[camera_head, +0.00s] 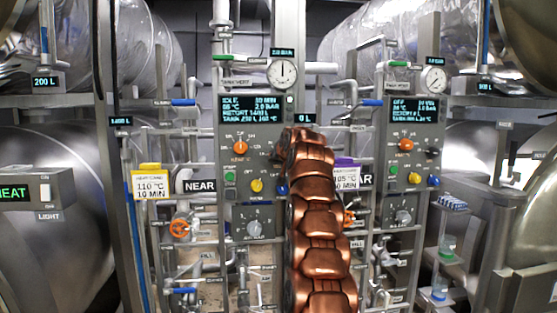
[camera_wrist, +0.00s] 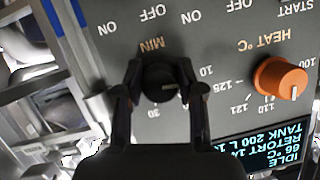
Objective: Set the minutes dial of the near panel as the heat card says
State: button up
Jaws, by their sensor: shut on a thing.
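The near panel (camera_head: 238,170) is grey, beside a NEAR sign (camera_head: 200,186). Its screen (camera_head: 249,108) seems to read IDLE and 30 MIN in small print. A yellow-topped heat card (camera_head: 150,187) left of that sign reads 110 °C, 10 MIN. In the wrist view, upside down, the black minutes dial (camera_wrist: 160,82) sits under the word MIN, with marks 10 and 30 around it. My gripper (camera_wrist: 160,88) is shut on this dial, one finger on each side. I cannot make out the dial's pointer. In the head view my copper arm hides the dial and gripper.
The orange heat dial (camera_wrist: 280,78) is close beside my gripper. Pipes and an orange valve wheel (camera_head: 180,228) crowd below.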

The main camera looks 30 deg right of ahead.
jog(key=shift+f, duration=0.15)
jog(key=o, duration=1.1)
jog(key=shift+o, duration=0.2)
jog(key=shift+s+r, duration=0.1)
jog(key=shift+r, duration=0.1)
jog(key=v, duration=1.1)
jog(key=shift+s+a, duration=0.15)
jog(key=shift+s, duration=0.2)
